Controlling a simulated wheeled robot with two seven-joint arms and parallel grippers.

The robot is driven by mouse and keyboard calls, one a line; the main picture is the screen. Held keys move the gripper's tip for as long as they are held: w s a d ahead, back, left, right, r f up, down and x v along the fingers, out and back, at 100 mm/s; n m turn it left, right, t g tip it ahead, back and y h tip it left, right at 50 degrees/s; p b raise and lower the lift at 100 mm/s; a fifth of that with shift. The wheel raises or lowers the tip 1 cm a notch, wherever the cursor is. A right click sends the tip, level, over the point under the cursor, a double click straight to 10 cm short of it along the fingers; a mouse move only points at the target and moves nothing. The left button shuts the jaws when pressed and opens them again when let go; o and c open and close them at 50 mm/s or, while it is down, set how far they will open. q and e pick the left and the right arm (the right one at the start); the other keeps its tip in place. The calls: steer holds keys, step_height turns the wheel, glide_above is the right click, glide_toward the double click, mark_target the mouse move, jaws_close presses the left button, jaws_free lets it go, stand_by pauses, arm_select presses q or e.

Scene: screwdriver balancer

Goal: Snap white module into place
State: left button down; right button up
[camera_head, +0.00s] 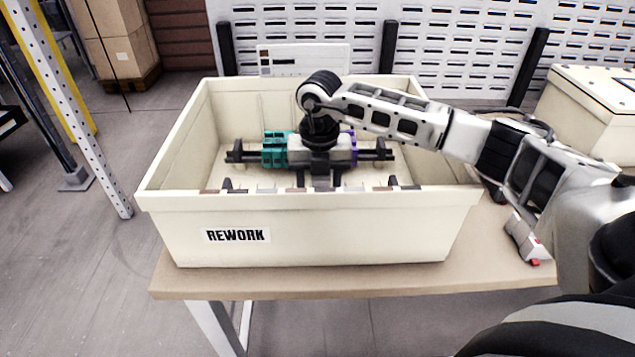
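The white module (342,149) sits between a teal module (275,150) and a purple module (353,147) on a dark rail assembly (240,152) inside the cream bin (340,230) labelled REWORK. My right arm reaches in from the right. My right gripper (321,165) points down over the white module, at or very close to it. The dark gripper body hides the middle of the module, and I cannot tell whether the fingers hold it. Whether the module is fully seated on the rail is also not clear. My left gripper is not in view.
The bin stands on a tan table (190,284), its walls rising around the rail. A white card (305,60) shows behind the bin's back rim. Another cream box (590,110) is at the right. Cardboard boxes (120,50) and a post (75,110) stand at the left.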

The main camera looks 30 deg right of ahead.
steer(key=shift+s+d+f, duration=0.2)
steer(key=shift+d+f, duration=0.05)
steer(key=shift+d, duration=0.05)
steer(key=r, duration=1.2)
steer(key=shift+w+a+r, duration=0.15)
steer(key=shift+a+r, duration=0.15)
